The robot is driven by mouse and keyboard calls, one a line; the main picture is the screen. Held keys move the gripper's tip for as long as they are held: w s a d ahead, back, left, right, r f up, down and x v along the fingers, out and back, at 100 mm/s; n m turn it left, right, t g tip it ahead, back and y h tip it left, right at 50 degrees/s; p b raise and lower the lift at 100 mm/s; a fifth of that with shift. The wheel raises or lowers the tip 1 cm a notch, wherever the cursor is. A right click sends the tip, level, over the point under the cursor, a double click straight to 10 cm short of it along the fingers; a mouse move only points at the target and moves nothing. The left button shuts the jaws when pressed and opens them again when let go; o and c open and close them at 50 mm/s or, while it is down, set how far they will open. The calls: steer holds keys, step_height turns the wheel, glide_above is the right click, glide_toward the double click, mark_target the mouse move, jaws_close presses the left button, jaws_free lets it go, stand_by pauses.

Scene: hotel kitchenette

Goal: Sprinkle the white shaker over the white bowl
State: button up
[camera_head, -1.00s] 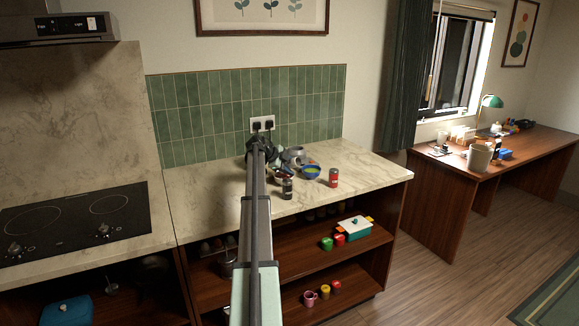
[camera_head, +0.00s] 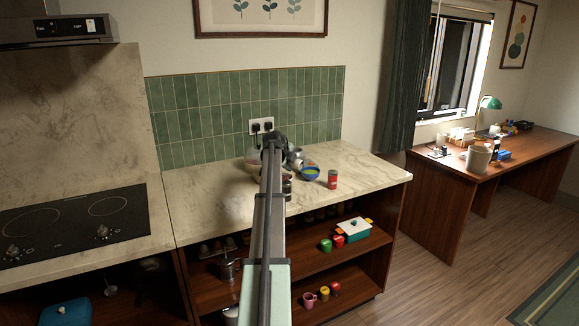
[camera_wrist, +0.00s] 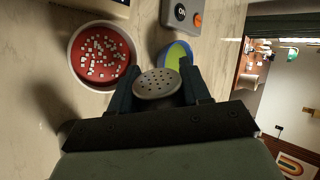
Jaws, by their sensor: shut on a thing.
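My gripper (camera_wrist: 160,90) is shut on the shaker, whose round, perforated metal cap (camera_wrist: 158,83) faces the wrist camera. The shaker's body is mostly hidden, so its tilt is hard to judge. The white bowl (camera_wrist: 73,62) shows at the upper left of the wrist view, with red contents dotted with small white cubes. The shaker's cap is beside the bowl in that view, to its lower right; their height difference is unclear. In the head view my arm reaches over the counter to my gripper (camera_head: 276,141) near the backsplash, and covers most of the white bowl.
A blue bowl with green inside (camera_head: 310,173) stands right of my arm. A red can (camera_head: 332,179) is further right, and a dark can (camera_head: 288,188) is partly behind my arm. A grey device (camera_wrist: 183,16) with an ON label lies near the bowls.

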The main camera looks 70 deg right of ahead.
steer(key=r+m+t, duration=0.1)
steer(key=t, duration=0.1)
steer(key=s+r+m+t+h, duration=0.1)
steer(key=t, duration=0.1)
steer(key=shift+a+r+m+h, duration=0.2)
steer(key=shift+r+m+h, duration=0.1)
steer(key=shift+r, duration=0.05)
steer(key=m+t, duration=0.1)
steer(key=s+r+t+h, duration=0.1)
steer(key=m+t, duration=0.1)
steer(key=shift+s+a+r+m+t+h, duration=0.2)
steer(key=shift+s+r+m+t+h, duration=0.1)
steer(key=shift+s+h, duration=0.1)
steer(key=shift+s+a+r+m+t+h, duration=0.15)
steer(key=shift+s+r+m+t+h, duration=0.35)
steer(key=shift+m+t+h, duration=0.2)
steer(key=shift+s+a+r+m+t+h, duration=0.1)
steer(key=shift+s+r+m+t+h, duration=0.3)
steer(key=shift+s+m+t+h, duration=0.3)
steer(key=shift+w, duration=0.1)
